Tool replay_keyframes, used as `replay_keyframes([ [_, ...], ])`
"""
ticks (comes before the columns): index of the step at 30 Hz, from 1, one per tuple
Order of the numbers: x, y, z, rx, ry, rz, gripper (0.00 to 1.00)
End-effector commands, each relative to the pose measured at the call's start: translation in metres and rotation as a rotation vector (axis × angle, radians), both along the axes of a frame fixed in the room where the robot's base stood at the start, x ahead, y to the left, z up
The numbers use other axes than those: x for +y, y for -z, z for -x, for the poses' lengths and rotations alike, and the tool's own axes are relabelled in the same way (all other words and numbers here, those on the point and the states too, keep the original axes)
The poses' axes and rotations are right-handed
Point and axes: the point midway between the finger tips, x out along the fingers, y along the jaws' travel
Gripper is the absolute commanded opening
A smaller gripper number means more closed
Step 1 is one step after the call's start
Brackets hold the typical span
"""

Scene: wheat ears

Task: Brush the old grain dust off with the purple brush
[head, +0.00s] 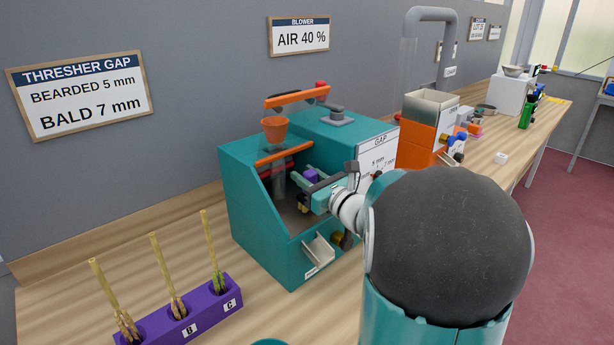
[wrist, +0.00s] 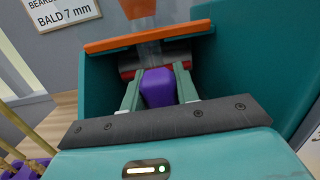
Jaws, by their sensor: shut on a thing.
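The purple brush (head: 311,175) is held between the jaws of my gripper (head: 312,188), inside the open front of the teal thresher (head: 262,235). In the wrist view the purple block of the brush (wrist: 158,90) sits between the two pale green fingers of my gripper (wrist: 159,80). Just beyond it is a grey and red crosspiece (wrist: 128,68) below a clear chute. I cannot tell whether the bristles touch anything; they are hidden. No grain dust can be made out.
An orange funnel (head: 275,130) and an orange bar (head: 284,153) are above the opening. A small white tray (head: 318,252) juts from the thresher's front. A purple rack (head: 180,315) with wheat ears stands front left. An orange machine (head: 425,130) stands to the right.

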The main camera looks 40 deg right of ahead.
Motion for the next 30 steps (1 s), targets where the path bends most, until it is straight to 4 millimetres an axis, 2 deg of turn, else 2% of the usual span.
replay_keyframes([
  [30,0.0,0.012,0.001,-0.001,0.0,0.0,0.0],
])
